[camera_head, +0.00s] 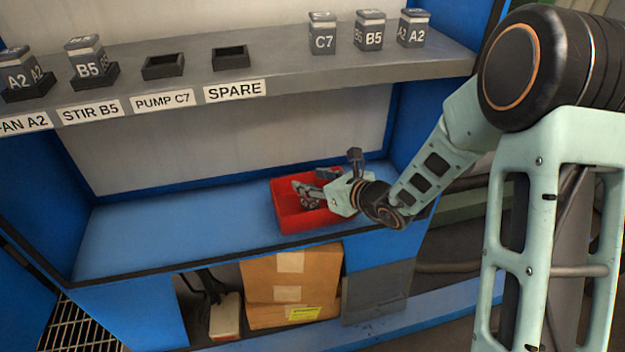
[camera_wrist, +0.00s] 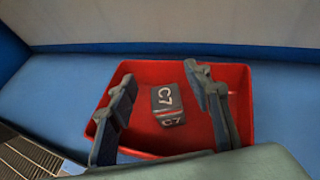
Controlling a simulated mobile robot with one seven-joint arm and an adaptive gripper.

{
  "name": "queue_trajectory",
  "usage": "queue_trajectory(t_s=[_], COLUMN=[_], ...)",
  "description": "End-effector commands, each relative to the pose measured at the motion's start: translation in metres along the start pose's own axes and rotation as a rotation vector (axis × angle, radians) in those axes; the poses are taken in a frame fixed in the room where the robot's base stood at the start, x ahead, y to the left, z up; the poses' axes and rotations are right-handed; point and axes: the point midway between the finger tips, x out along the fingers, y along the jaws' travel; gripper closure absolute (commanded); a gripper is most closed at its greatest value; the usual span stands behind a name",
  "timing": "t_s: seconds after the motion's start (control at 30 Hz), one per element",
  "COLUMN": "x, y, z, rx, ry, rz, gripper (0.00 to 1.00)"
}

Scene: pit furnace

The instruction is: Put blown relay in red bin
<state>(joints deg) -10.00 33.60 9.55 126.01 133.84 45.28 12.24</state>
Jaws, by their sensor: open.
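A dark grey relay marked C7 (camera_wrist: 167,106) lies inside the red bin (camera_wrist: 240,100) in the wrist view, resting on its floor. My gripper (camera_wrist: 161,76) is open, with one finger on each side of the relay in the picture and a visible gap to it. In the head view my gripper (camera_head: 303,193) reaches over the red bin (camera_head: 290,226) from the right. The pump C7 socket (camera_head: 163,67) on the shelf is empty. Another C7 relay (camera_head: 322,34) stands upright on the shelf.
Relays A2 (camera_head: 25,72) and B5 (camera_head: 87,57) sit in the left sockets. The spare socket (camera_head: 231,58) is empty. More B5 (camera_head: 369,31) and A2 (camera_head: 412,28) relays stand at right. The shelf overhangs the blue bench (camera_head: 170,222), clear left of the bin. Cardboard boxes (camera_head: 290,285) stand below.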

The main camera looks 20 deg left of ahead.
Motion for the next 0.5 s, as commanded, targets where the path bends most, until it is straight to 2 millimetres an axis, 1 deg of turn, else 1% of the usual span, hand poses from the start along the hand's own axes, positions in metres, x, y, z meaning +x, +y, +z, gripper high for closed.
queue_trajectory(t_s=[0.03,0.2,0.3,0.4,0.5], x=[-0.016,-0.058,-0.080,-0.098,-0.110], y=[-0.002,-0.002,-0.002,-0.001,-0.001], z=[0.003,0.003,0.003,0.002,0.001], rx=[0.000,0.002,0.001,0.001,0.001], ry=[0.001,0.001,0.001,0.001,0.001], rz=[-0.004,-0.004,-0.004,-0.003,-0.003], gripper=[0.54,0.54,0.54,0.54,0.54])
